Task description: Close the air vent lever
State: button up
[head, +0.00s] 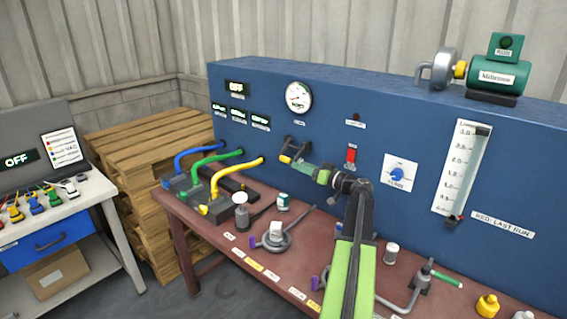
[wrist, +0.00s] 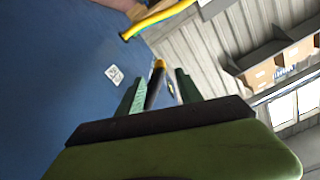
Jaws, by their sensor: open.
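A dark lever with a yellow end (head: 286,159) sticks out from the blue panel, below the round gauge; it is likely the air vent lever, though I cannot read a label for it. In the wrist view the yellow-tipped lever (wrist: 159,65) shows between and just beyond my green fingers. My gripper (head: 307,169) is in front of the panel, just right of the yellow end. It is open, with a finger on each side of the lever in the wrist view (wrist: 158,88). Whether a finger touches it is unclear.
The blue panel (head: 260,85) carries a gauge (head: 298,97), a red switch (head: 351,155) and a blue knob (head: 397,174). Yellow, green and blue hoses (head: 238,172) run to the left. The brown bench (head: 225,255) below holds several small parts. Pallets (head: 125,150) stand at left.

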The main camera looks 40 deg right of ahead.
aim_at(286, 160)
jog(key=w, duration=0.8)
jog(key=shift+a, duration=0.4)
jog(key=shift+c, duration=0.2)
grip_shut()
dwell(0.5)
